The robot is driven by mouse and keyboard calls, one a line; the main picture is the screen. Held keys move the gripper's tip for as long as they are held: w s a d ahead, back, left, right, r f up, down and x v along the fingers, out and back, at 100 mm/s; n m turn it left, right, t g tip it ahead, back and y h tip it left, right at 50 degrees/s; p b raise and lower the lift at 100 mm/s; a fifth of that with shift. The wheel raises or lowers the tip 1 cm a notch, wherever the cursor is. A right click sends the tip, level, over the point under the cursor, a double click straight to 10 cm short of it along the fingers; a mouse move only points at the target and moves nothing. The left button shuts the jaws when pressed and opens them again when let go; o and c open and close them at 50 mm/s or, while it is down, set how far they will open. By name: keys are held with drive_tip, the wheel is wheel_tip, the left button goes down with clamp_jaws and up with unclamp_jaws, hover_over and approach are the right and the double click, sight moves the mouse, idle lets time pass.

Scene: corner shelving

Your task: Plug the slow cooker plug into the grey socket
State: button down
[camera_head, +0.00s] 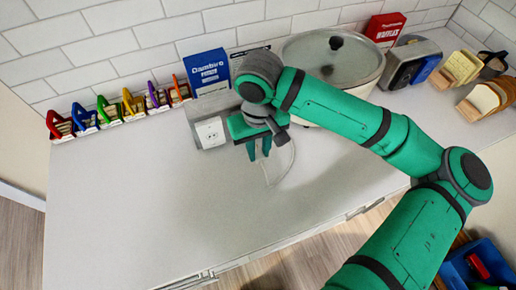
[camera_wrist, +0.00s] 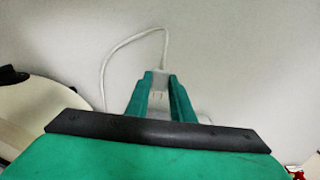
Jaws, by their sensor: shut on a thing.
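My gripper (camera_head: 259,150) is shut, with its two green fingers pointing down over the counter. In the wrist view, my gripper (camera_wrist: 160,88) holds the white plug (camera_wrist: 158,79) between its fingertips, and small prongs seem to show on it. A white cord (camera_wrist: 108,60) loops from the plug towards the slow cooker. The cord (camera_head: 268,184) also curves over the counter in the head view. The grey socket (camera_head: 210,133) is a box with a pale outlet face, just left of my gripper and apart from it. The slow cooker (camera_head: 325,62) stands behind my arm, partly hidden.
A blue box (camera_head: 207,69) stands behind the socket. Several coloured clip-like things (camera_head: 103,110) line the wall at the left. A toaster (camera_head: 408,64), a red waffle box (camera_head: 385,28) and bread (camera_head: 488,97) are at the right. The counter (camera_head: 140,210) is clear at front left.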

drive_tip(key=shift+w+a, duration=0.3)
drive_tip(key=shift+w, duration=0.6)
drive_tip(key=shift+w+a, duration=0.3)
drive_tip(key=shift+w, duration=0.65)
drive_tip(key=shift+w+a, duration=0.3)
drive_tip(key=shift+w, duration=0.6)
drive_tip(key=shift+w+a, duration=0.25)
drive_tip(key=shift+w, duration=0.4)
drive_tip(key=shift+w+a, duration=0.2)
drive_tip(key=shift+w, duration=0.4)
idle(0.4)
drive_tip(key=c, duration=1.5)
unclamp_jaws()
drive_tip(key=shift+o, duration=0.2)
drive_tip(key=shift+r, duration=0.1)
wheel_tip(320, 180, up, 11)
drive_tip(key=shift+f, duration=0.2)
